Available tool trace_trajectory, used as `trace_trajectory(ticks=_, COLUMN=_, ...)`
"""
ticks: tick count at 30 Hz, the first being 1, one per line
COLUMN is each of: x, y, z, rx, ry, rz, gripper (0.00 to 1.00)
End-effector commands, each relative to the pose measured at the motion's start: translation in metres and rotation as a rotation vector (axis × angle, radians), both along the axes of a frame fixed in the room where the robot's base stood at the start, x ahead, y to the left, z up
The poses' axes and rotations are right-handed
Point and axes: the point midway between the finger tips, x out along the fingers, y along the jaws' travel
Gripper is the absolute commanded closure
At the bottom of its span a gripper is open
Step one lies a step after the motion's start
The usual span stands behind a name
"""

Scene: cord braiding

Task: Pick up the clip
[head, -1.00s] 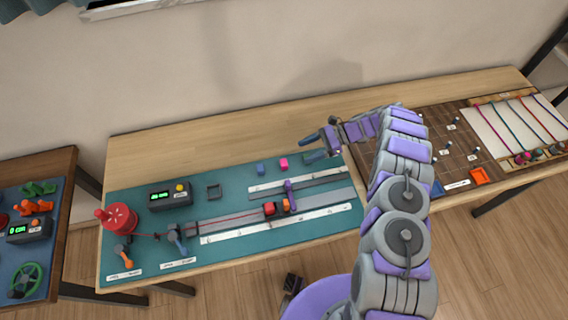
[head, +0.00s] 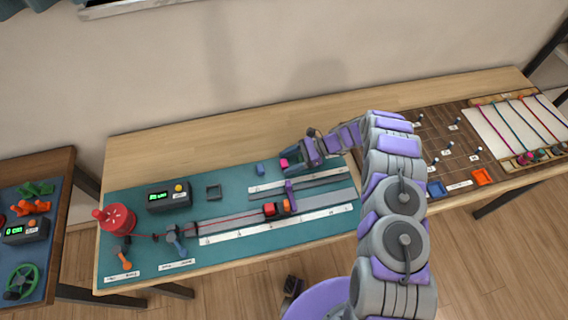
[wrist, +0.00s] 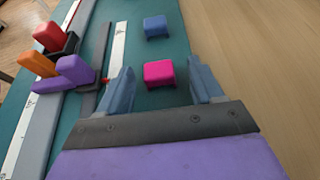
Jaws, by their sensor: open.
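A small pink block-shaped clip (wrist: 159,73) stands on the teal mat; it also shows in the head view (head: 284,162). A similar blue one (wrist: 156,27) stands apart from it, farther from my gripper; the head view shows it to the left (head: 261,169). My gripper (wrist: 163,88) is open and empty, its two blue-grey fingers on either side of the pink clip with gaps left and right. In the head view my gripper (head: 291,162) is low over the mat's back right part and partly hides the pink clip.
A grey rail with a red and orange block (head: 270,209) and a purple upright piece (head: 290,190) lies beside my gripper. A red spool (head: 118,218) and a display box (head: 169,196) stand at left. Bare wood (head: 220,150) lies behind the mat.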

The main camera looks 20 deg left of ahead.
Motion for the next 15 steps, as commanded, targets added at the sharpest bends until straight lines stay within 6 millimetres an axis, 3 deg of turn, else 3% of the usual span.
trace_trajectory(ticks=2, x=-0.0001, y=-0.0004, z=-0.0003, rx=0.000, ry=0.001, rz=0.000, gripper=0.39)
trace_trajectory(ticks=15, x=0.0000, y=-0.0005, z=-0.0005, rx=-0.001, ry=0.000, rz=0.000, gripper=0.81)
